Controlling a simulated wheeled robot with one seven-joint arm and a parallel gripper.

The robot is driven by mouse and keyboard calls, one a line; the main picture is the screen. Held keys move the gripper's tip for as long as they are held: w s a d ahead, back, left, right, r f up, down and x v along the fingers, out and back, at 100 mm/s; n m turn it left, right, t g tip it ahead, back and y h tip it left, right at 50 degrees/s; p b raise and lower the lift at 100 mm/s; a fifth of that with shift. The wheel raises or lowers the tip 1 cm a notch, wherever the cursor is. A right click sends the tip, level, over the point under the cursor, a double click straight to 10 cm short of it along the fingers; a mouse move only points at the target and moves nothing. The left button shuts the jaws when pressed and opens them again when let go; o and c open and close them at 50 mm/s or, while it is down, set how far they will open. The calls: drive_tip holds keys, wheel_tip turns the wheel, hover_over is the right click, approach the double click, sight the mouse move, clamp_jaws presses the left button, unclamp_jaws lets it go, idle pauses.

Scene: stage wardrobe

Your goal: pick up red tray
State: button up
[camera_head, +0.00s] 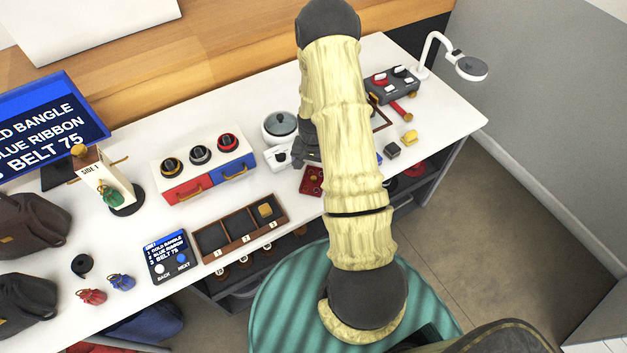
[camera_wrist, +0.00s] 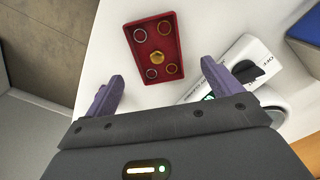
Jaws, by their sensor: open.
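The red tray (camera_wrist: 138,68) lies on the white table in the wrist view, with several small rings and a gold piece in it. In the head view only a part of the red tray (camera_head: 312,182) shows beside my arm; the rest is hidden behind the arm. My gripper (camera_wrist: 158,86) is open and empty. Its two purple fingers stand apart, one at the tray's lower left and one at its lower right, with the tray beyond them. I cannot tell the height of the fingers above the table.
A white device (camera_wrist: 235,72) with a dark switch stands close to the right finger. In the head view, a wooden compartment box (camera_head: 240,232), a red and blue drawer unit (camera_head: 207,170) and a round lidded pot (camera_head: 281,128) stand left of my arm. A teal round surface (camera_head: 275,310) is in front.

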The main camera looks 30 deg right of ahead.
sight(314, 178)
drive_tip(key=shift+f, duration=0.1)
drive_tip(key=shift+s+f, duration=0.15)
drive_tip(key=shift+f, duration=0.1)
drive_tip(key=shift+s+a+f+p, duration=0.15)
drive_tip(key=shift+f+p, duration=0.7)
drive_tip(key=shift+f, duration=1.4)
drive_tip(key=c, duration=1.1)
